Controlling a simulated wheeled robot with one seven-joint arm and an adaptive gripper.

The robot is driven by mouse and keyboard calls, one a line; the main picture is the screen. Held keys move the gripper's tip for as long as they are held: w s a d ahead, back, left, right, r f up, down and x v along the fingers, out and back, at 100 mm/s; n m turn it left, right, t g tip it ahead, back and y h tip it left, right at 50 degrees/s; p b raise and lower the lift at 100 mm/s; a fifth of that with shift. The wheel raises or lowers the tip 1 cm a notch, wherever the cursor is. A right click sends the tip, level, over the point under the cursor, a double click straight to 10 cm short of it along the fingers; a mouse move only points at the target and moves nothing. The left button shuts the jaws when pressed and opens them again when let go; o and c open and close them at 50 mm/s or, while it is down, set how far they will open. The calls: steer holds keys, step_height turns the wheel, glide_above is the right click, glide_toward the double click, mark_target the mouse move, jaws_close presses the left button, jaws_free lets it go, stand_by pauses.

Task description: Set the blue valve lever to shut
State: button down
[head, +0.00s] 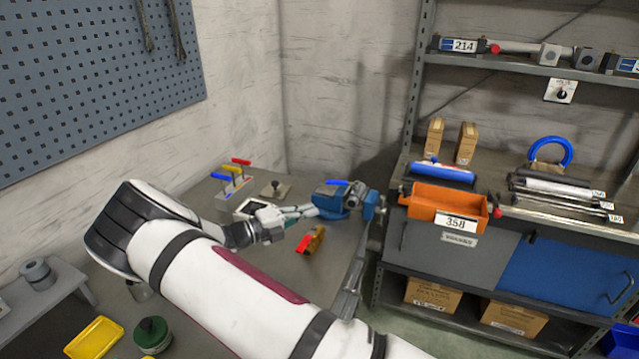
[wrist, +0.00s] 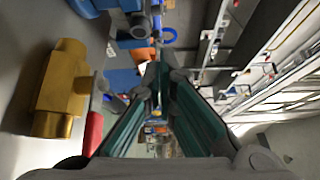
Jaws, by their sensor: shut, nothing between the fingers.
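A grey valve block (head: 230,194) stands on the bench near the back wall, with a red, a yellow and a blue lever in a row on top. The blue valve lever (head: 221,177) is the nearest of the three and lies about level; its exact setting is too small to read. My gripper (head: 308,211) is shut and empty, to the right of the valve block and apart from it, pointing at the blue vise (head: 333,201). In the wrist view the two green-padded fingers (wrist: 162,75) come together ahead; the valve block does not show there.
A brass valve (head: 316,238) with a red handle lies on the bench close to my gripper; in the wrist view it is at left (wrist: 60,90). A dark joystick-like piece (head: 275,189) stands behind. Shelves with an orange bin (head: 425,207) are at right.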

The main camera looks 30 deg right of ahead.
steer(key=w+a+n+t, duration=0.1)
steer(key=n, duration=0.1)
steer(key=p, duration=0.3)
glide_toward(343, 183)
steer(key=s+d+f, duration=0.1)
steer(key=s+d, duration=0.2)
steer(key=shift+w+d+f+t+h, duration=0.1)
steer(key=shift+w+d, duration=0.2)
steer(key=shift+w, duration=0.2)
steer(key=shift+w+d+r+t+h, duration=0.1)
steer(key=shift+w+d, duration=0.15)
steer(key=shift+w, duration=0.25)
steer(key=shift+w+d+f+t+h, duration=0.1)
steer(key=shift+w+d, duration=0.2)
steer(key=shift+w, duration=0.2)
steer(key=g+b, duration=0.1)
steer(key=b, duration=0.1)
steer(key=w+b, duration=0.1)
steer(key=b, duration=0.2)
steer(key=shift+w+f+m+g, duration=0.25)
steer(key=shift+m+g, duration=0.15)
steer(key=b, duration=0.1)
steer(key=w+b, duration=0.1)
steer(key=b, duration=0.1)
steer(key=shift+d+r, duration=0.1)
steer(key=shift+d, duration=0.15)
steer(key=shift+r, duration=0.1)
